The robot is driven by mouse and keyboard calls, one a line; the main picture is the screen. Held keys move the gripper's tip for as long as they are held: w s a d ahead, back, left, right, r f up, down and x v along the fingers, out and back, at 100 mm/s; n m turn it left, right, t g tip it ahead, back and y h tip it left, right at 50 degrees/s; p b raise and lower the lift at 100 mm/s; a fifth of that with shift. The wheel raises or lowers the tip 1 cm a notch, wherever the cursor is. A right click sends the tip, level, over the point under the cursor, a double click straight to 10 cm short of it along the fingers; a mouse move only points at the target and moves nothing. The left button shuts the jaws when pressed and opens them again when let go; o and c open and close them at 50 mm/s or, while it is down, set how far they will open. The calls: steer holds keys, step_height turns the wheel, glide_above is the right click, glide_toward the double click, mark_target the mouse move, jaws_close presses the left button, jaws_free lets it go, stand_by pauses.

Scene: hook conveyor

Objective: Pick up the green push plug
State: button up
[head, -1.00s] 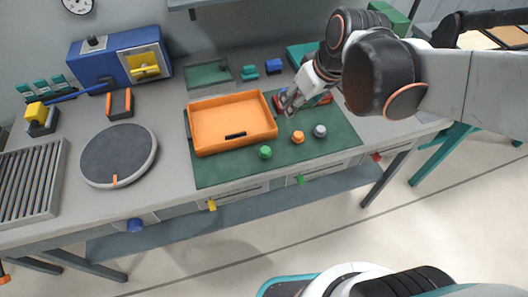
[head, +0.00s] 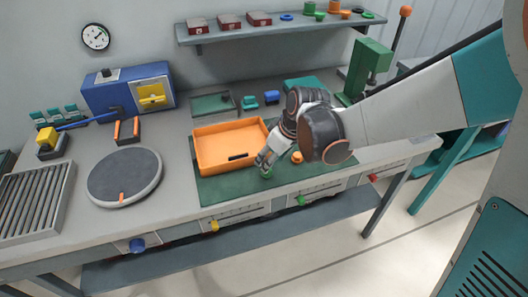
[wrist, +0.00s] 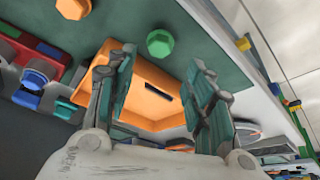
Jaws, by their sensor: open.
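The green push plug (head: 266,174) stands on the green mat (head: 222,190), in front of the orange tray's right front corner. In the wrist view the green push plug (wrist: 160,43) shows just past the fingertips, roughly midway between them. My gripper (head: 262,163) is right beside or above the plug in the head view and partly covers it. In the wrist view my gripper (wrist: 158,68) has its two fingers spread wide with nothing between them. I cannot tell the exact height above the plug.
The orange tray (head: 208,153) is close on the left. An orange plug (head: 297,157) stands to the right on the mat, also in the wrist view (wrist: 73,9). The grey plug is hidden behind my arm. A shelf (head: 235,34) with red boxes and plugs hangs above the bench.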

steer(key=shift+d+b+x, duration=0.15)
steer(key=shift+b+x, duration=0.55)
steer(key=shift+x, duration=0.85)
steer(key=shift+d+b+x, duration=0.1)
steer(key=shift+b+x, duration=0.6)
steer(key=shift+x, duration=0.9)
steer(key=shift+s, duration=0.1)
steer(key=c, duration=0.8)
